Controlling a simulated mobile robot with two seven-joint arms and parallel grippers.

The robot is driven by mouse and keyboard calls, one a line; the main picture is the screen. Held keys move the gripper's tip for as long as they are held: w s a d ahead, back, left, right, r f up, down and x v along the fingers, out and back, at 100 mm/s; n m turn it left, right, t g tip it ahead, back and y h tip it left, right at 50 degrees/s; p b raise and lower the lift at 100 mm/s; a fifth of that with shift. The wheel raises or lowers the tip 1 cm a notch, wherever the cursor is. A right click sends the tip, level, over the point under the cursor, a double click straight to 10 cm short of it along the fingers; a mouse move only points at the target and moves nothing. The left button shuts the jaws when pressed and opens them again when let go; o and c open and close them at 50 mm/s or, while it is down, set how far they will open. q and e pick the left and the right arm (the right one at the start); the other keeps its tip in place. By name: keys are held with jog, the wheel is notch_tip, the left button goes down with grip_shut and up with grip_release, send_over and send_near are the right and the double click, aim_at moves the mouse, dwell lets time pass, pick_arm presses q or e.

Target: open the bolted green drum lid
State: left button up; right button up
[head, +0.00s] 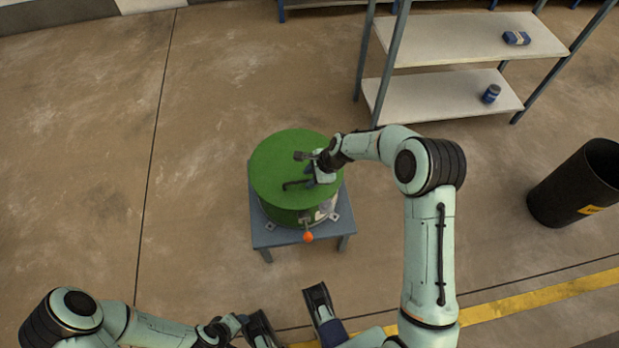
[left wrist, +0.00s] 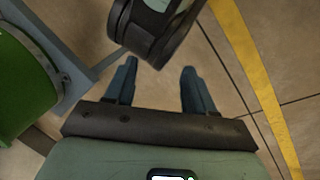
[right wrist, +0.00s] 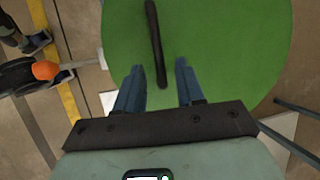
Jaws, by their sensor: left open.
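The green drum lid (head: 285,160) tops a drum on a low grey-blue stand. A black bar handle (right wrist: 154,40) lies across the lid. A lever with an orange knob (head: 308,237) sticks out from the drum's front; the knob also shows in the right wrist view (right wrist: 46,70). My right gripper (right wrist: 159,68) is over the lid, open, with one end of the handle between its fingers in the picture; contact cannot be told. My left gripper (left wrist: 158,72) is open and empty, away from the drum, whose green lid (left wrist: 22,85) shows at left. No bolts can be made out.
The stand (head: 262,236) has free floor to its left. A shelf unit (head: 445,95) with a blue can (head: 491,93) and a blue packet (head: 516,38) stands at back right. A black bin (head: 560,195) is at right. A yellow line (head: 520,303) crosses the floor.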

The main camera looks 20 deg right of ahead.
pick_arm(q)
jog(key=shift+w+a, duration=0.1)
jog(key=shift+w, duration=0.05)
pick_arm(e)
jog(key=shift+w+a+f, duration=0.1)
jog(key=shift+a+f, duration=0.05)
jog(key=shift+f, duration=0.2)
grip_shut()
pick_arm(q)
jog(key=s+d+r+g+h+p, duration=0.1)
jog(key=s+d+r+g+p, duration=0.1)
jog(key=s+r+p, duration=0.6)
jog(key=shift+d+r+m+g+p, duration=0.3)
jog(key=shift+r+g+p, duration=0.1)
jog(key=shift+r+p, duration=0.7)
pick_arm(e)
jog(key=w+d+r, duration=0.1)
jog(key=w+r, duration=0.3)
jog(key=r, duration=0.3)
jog(key=w+d+r, duration=0.1)
jog(key=w+r, duration=0.3)
jog(key=r, duration=0.3)
jog(key=shift+w+d, duration=0.4)
pick_arm(q)
jog(key=shift+f, duration=0.15)
